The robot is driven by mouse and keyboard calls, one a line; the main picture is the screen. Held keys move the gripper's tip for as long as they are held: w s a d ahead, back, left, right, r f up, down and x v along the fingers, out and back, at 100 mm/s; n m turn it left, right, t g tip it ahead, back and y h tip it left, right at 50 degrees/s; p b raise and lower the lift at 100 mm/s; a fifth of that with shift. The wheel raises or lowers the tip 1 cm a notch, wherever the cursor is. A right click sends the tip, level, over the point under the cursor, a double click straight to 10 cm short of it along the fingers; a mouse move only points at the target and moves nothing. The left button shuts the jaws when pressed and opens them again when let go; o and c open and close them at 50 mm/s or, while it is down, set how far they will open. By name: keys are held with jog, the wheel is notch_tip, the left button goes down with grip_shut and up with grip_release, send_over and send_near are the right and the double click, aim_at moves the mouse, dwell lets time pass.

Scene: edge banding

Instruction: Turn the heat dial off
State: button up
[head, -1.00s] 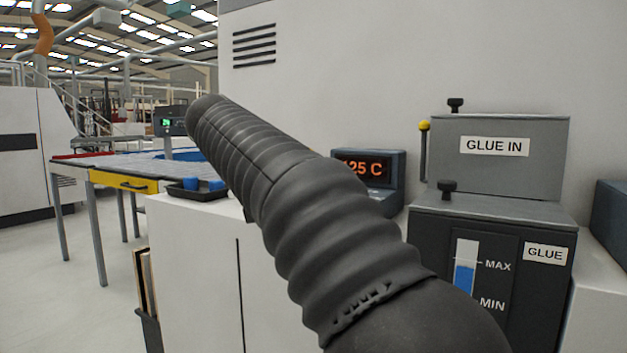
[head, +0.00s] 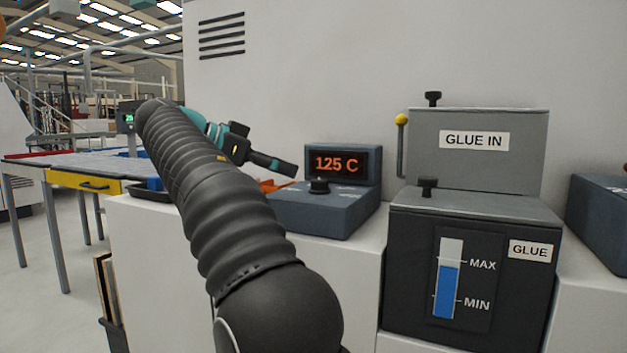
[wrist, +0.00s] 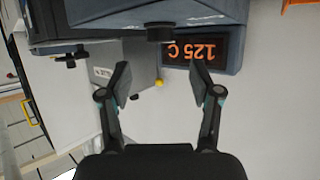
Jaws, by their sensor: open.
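The heat dial (head: 319,186) is a small black knob on the sloped top of a blue-grey control box (head: 325,215). Behind it, an orange display (head: 337,163) reads 125 C. My gripper (head: 280,165) is to the left of the dial in the head view, apart from it. In the wrist view, which looks upside down, the dial (wrist: 160,31) shows beyond my two spread fingers, roughly centred between them. My gripper (wrist: 160,76) is open and empty there. The display (wrist: 203,48) is also visible. The dial's pointer markings are too small to read.
A dark glue tank (head: 400,270) with a level gauge stands right of the control box, with a grey GLUE IN box (head: 475,170) and yellow-tipped lever (head: 401,130) behind. Another blue-grey box (head: 600,220) sits far right.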

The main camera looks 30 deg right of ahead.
aim_at(317, 180)
jog(key=x, duration=0.8)
jog(key=shift+d+f, duration=0.15)
jog(key=shift+c, duration=0.2)
jog(key=c, duration=1.1)
